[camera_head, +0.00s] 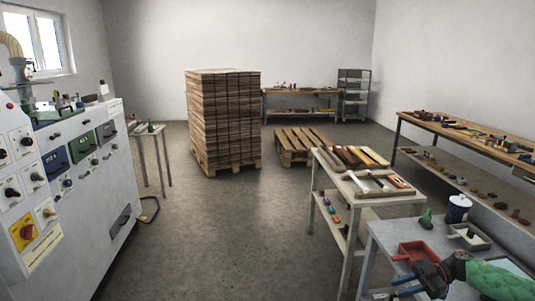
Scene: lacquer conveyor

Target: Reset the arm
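My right gripper (396,287) is at the lower right, over the grey table in the foreground. Its arm comes in from the right edge in green, with a dark wrist. Its two blue fingers point left and look spread apart, with nothing visible between them. It is just in front of a red tray (412,254) in the picture; whether it touches the table cannot be told. My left gripper is not in view.
The grey table (382,234) also bears a green bottle (426,220), a dark can (459,208) and a pale tray (470,238). A light table (340,184) with tools stands behind it. A control machine (75,190) fills the left.

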